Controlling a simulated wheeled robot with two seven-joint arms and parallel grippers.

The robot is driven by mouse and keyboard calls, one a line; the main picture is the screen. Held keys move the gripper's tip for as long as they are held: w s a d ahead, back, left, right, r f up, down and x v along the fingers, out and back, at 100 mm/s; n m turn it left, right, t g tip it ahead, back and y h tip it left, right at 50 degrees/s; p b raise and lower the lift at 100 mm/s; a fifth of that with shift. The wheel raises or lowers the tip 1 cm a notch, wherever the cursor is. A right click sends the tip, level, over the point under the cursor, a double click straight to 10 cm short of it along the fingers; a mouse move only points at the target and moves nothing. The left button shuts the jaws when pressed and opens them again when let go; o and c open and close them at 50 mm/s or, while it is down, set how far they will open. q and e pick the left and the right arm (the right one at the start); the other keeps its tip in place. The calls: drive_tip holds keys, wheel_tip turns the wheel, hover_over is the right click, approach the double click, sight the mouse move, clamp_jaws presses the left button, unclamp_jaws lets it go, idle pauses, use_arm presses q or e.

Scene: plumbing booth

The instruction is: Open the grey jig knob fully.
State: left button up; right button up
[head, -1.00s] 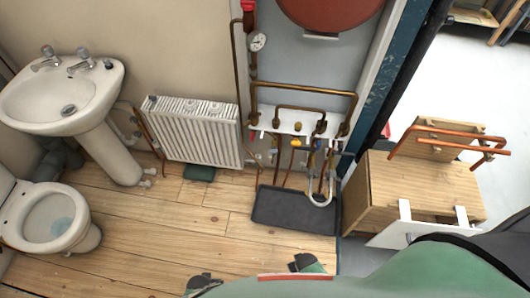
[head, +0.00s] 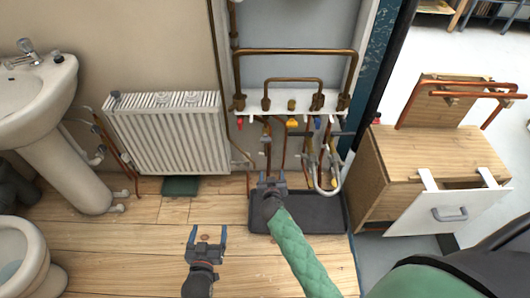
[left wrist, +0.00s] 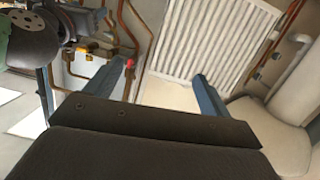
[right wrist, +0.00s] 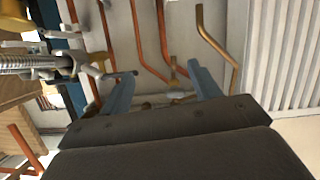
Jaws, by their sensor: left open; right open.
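I cannot single out the grey jig knob with certainty. Small grey fittings (head: 337,134) show among the valves below the boiler, and a grey lever-like fitting (right wrist: 98,70) shows at left in the right wrist view. My right gripper (head: 271,178) is open and empty, below the pipework and over the dark tray. In its own wrist view, copper pipes stand beyond the fingers, apparently untouched. My left gripper (head: 208,236) is open and empty over the wooden floor, left of the right one. The left wrist view shows the radiator beyond its fingers.
A white radiator (head: 168,135) stands left of the pipes. A dark tray (head: 318,222) lies on the floor below them. A wooden unit (head: 440,155) with copper pipes and a white handled panel (head: 447,213) stands at right. The basin (head: 50,85) is far left.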

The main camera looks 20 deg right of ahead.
sight(266, 142)
use_arm(q)
wheel_tip(266, 142, up, 7)
drive_tip(key=d+t+h+b, duration=0.1)
drive_tip(key=t+b, duration=0.3)
drive_tip(key=b, duration=0.2)
use_arm(e)
drive_tip(key=w+r+t, duration=0.2)
drive_tip(key=w+r, duration=0.1)
drive_tip(key=w+r+m+t, duration=0.1)
drive_tip(key=w+r, duration=0.2)
drive_tip(key=r, duration=0.1)
drive_tip(key=shift+w+a+t+h, duration=0.15)
drive_tip(key=shift+w+t+h, duration=0.25)
drive_tip(key=x, duration=0.6)
drive_tip(key=shift+w+f+p, duration=0.2)
drive_tip(key=shift+w+p, duration=0.15)
use_arm(q)
wheel_tip(266, 142, down, 8)
drive_tip(key=s+g, duration=0.1)
drive_tip(key=g, duration=0.2)
drive_tip(key=shift+s+d, duration=0.25)
drive_tip(key=shift+s, duration=0.05)
use_arm(e)
drive_tip(key=c, duration=1)
